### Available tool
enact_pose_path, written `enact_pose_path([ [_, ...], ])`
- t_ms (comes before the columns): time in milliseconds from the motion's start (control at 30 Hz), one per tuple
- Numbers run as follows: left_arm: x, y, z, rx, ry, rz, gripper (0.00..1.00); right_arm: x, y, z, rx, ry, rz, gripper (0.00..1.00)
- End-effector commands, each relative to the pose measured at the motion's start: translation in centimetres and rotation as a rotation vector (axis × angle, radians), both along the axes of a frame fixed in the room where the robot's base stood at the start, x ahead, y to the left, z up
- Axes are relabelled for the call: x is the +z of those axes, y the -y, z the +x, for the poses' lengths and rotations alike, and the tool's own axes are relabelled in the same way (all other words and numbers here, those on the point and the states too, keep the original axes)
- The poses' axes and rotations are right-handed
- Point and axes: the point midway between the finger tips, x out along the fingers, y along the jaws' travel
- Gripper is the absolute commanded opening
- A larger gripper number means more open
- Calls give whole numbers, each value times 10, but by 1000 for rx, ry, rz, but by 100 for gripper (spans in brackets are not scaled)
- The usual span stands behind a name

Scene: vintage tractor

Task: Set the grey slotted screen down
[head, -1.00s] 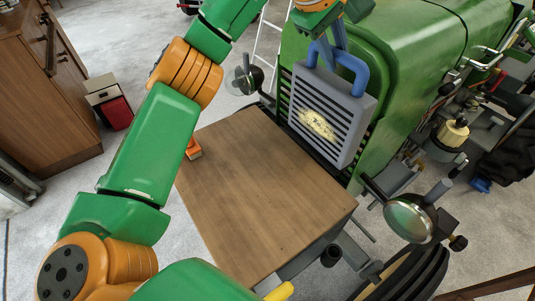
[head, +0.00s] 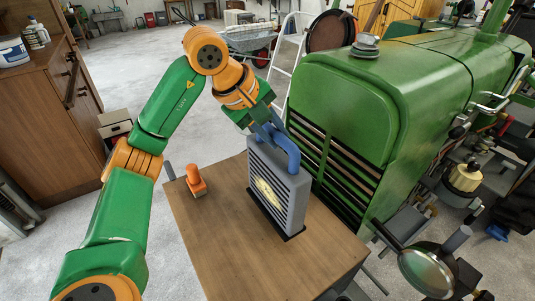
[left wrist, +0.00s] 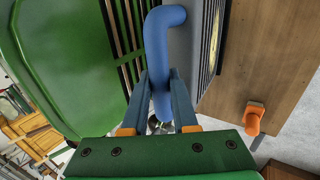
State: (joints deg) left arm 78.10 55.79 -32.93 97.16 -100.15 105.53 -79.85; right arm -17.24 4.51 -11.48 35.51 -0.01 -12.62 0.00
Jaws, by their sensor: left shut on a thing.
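The grey slotted screen (head: 278,187) is upright over the wooden table (head: 215,235), with a pale yellow patch on its slotted face. A dark strip (head: 272,217) lies along its bottom edge; I cannot tell whether the screen touches it or hangs just above. My left gripper (head: 270,133) is shut on the screen's blue handle at the top. In the left wrist view, the fingers (left wrist: 160,92) lie on either side of the blue handle (left wrist: 163,40), and the screen's grey side (left wrist: 180,52) shows beyond. My right gripper is not in view.
An orange tool (head: 196,183) stands on the table left of the screen. The green tractor (head: 370,110) with its slatted front stands close on the right. A round lamp (head: 428,270) is near the table's right corner. The table's front part is clear.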

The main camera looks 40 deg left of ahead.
Motion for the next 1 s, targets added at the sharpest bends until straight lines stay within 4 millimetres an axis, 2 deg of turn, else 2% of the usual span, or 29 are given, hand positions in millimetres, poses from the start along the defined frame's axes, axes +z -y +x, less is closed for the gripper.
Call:
enact_pose_path([
  [200,-22,-12,-9,1,-1,0,0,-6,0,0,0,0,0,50],
  [400,-47,-12,-9,1,0,0,0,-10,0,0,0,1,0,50],
  [700,-49,-11,-8,-1,2,-2,0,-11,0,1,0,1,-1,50],
  [733,-49,-11,-8,-1,2,-2,32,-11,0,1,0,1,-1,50],
  [800,-48,-11,-8,-1,1,-1,51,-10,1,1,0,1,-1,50],
  [833,-48,-11,-8,-1,1,-1,57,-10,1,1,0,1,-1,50],
  [1000,-48,-11,-8,0,0,-2,57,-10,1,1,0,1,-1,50],
])
